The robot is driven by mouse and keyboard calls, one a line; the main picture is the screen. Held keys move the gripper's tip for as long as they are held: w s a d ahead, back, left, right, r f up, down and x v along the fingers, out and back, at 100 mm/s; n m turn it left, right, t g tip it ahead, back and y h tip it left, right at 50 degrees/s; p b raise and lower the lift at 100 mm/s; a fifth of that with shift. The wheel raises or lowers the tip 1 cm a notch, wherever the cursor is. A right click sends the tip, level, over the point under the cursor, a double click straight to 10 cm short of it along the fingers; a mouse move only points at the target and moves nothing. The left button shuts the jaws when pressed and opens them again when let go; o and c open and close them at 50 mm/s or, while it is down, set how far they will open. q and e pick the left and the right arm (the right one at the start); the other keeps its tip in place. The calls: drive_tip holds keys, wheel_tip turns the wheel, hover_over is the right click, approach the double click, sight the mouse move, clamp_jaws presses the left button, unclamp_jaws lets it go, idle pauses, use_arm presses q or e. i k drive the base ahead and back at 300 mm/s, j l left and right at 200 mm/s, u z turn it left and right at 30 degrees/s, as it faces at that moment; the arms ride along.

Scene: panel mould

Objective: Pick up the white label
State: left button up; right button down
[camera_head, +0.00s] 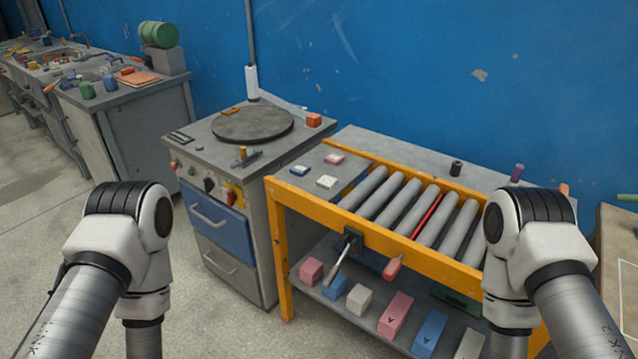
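The white label (327,182) is a small flat piece lying on the grey top at the left end of the yellow-framed roller table (278,205). A blue label (300,170) lies just behind and left of it. A pink label (334,158) lies behind it, near the back edge. The white label is unobstructed, and nothing touches it. Only links of my two arms show, at the lower left and lower right. Both grippers are out of the picture, so their state is hidden.
Rollers (402,205) fill the table's middle. The lower shelf holds several blocks, including a white block (358,299). A cabinet with a round plate (252,124) stands left. Open floor (215,320) lies in front.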

sight(326, 182)
drive_tip(key=i+j, duration=0.15)
drive_tip(key=j, duration=0.15)
drive_tip(key=i+j, duration=0.15)
drive_tip(key=j, duration=0.2)
drive_tip(key=i+j+z, duration=0.1)
drive_tip(key=j, duration=0.2)
drive_tip(key=i+j, duration=0.2)
drive_tip(key=j, duration=0.15)
